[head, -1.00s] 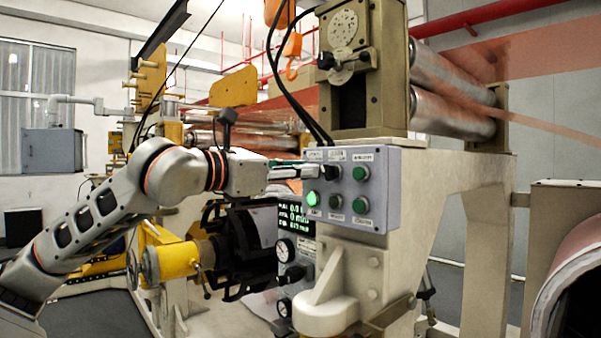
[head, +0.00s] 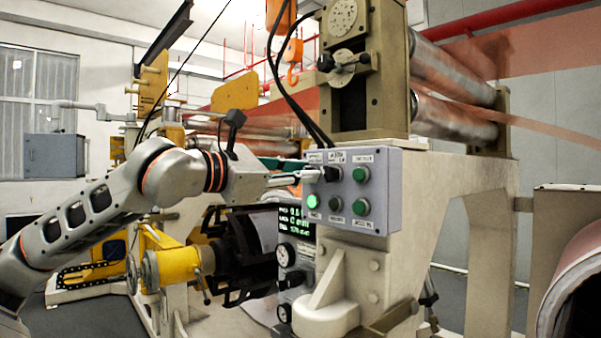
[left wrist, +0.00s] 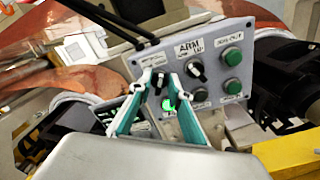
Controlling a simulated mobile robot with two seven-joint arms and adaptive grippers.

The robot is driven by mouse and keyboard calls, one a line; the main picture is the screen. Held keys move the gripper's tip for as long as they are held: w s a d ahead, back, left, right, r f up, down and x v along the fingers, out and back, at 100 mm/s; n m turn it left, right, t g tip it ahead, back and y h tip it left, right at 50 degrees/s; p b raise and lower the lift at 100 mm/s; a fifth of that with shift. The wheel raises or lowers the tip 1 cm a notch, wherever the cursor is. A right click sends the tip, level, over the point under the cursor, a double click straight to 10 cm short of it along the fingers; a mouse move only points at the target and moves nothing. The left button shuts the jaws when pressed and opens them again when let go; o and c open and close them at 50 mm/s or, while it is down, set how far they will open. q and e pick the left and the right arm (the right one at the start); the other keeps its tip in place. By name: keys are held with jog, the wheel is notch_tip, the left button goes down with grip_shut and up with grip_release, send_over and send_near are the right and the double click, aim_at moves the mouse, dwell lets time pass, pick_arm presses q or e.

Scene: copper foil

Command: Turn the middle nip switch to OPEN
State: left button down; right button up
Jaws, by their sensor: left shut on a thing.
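The grey control panel (head: 372,190) carries a top row of a left black knob, a middle black knob (head: 332,174) and a green button (head: 361,174). My left gripper (head: 318,174) reaches the panel's upper left from the left. In the left wrist view its teal fingers (left wrist: 162,76) straddle the top-left black knob (left wrist: 158,82) and are shut on it. The middle black knob (left wrist: 195,71) stands free just right of the fingers. In the head view the fingers hide the left knob. I cannot read the label above the held knob. My right gripper is not in view.
Below the knobs are a lit green button (head: 313,201), a dark button (head: 336,204) and another green button (head: 361,206). Black cables (head: 291,95) hang just above the panel. A green-digit display (head: 292,218) and gauges sit below left. Steel rollers (head: 450,115) with copper foil lie behind.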

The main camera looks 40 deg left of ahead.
pick_arm(q)
jog(key=c, duration=2.2)
grip_release()
jog(key=s, duration=0.8)
jog(key=s+a, duration=0.1)
jog(key=s, duration=0.3)
